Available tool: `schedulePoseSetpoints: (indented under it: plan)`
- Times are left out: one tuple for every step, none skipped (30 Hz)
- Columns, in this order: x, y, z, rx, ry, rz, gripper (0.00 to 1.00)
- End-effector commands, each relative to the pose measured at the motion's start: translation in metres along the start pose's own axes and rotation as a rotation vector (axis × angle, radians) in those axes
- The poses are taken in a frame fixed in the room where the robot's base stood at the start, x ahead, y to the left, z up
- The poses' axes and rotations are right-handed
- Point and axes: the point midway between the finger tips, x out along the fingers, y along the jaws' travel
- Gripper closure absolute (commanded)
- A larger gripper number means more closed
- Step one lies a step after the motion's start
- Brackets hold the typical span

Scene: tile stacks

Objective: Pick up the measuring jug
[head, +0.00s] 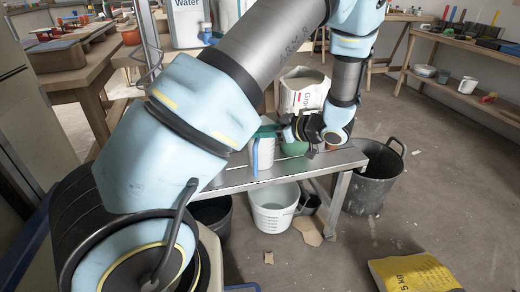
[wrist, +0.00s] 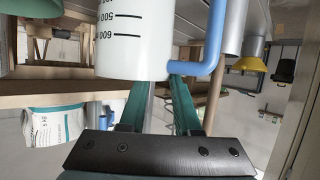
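The measuring jug (head: 264,153) is white with a blue handle and stands on the metal bench (head: 225,182). In the wrist view, which looks upside down, the jug (wrist: 133,45) fills the upper middle, with dark scale marks and the blue handle at its right. My gripper (head: 268,130) is at the jug's top, reaching in from the right in the head view. In the wrist view, its teal fingers (wrist: 162,84) are apart and reach to the jug's rim beside the handle. Their tips are partly hidden, and I cannot tell whether they touch it.
A green bowl (head: 294,147) and a white paper bag (head: 303,92) stand beside and behind my gripper. Under the bench is a translucent bucket (head: 274,208). A black bucket (head: 369,184) stands right of the bench, and a yellow sack (head: 414,273) lies on the floor. The right floor is mostly clear.

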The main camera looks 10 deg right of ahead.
Motion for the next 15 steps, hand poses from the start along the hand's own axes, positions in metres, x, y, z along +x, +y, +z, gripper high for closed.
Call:
schedulePoseSetpoints:
  plan:
    - [-0.0001, 0.0, 0.0002, 0.0, 0.0, 0.0, 0.76]
    - [-0.0001, -0.0001, 0.0002, 0.0, 0.0, 0.0, 0.79]
    - [-0.0001, -0.0001, 0.0002, 0.0, -0.001, 0.0, 0.84]
    - [-0.0001, -0.0001, 0.0003, 0.0, -0.001, 0.0, 0.87]
    - [-0.0001, -0.0001, 0.0003, 0.0, -0.001, 0.0, 0.9]
    - [-0.0001, -0.0001, 0.0004, 0.0, -0.001, 0.0, 0.95]
    - [-0.0001, -0.0002, 0.0004, 0.001, -0.001, 0.0, 0.98]
    - [-0.0001, -0.0002, 0.0005, 0.001, -0.001, 0.0, 1.0]
    - [-0.0001, -0.0002, 0.0006, 0.001, -0.001, 0.0, 1.0]
    - [0.0, -0.0002, 0.0007, 0.001, -0.001, 0.0, 1.0]
    - [0.0, -0.0002, 0.0007, 0.001, -0.001, 0.0, 1.0]
    - [-0.0001, -0.0003, 0.0009, 0.001, -0.002, 0.0, 1.0]
    - [-0.0001, -0.0003, 0.001, 0.001, -0.002, 0.0, 1.0]
    - [-0.0001, -0.0003, 0.001, 0.001, -0.002, 0.0, 1.0]
    - [-0.0001, -0.0003, 0.0012, 0.002, -0.002, 0.0, 1.0]
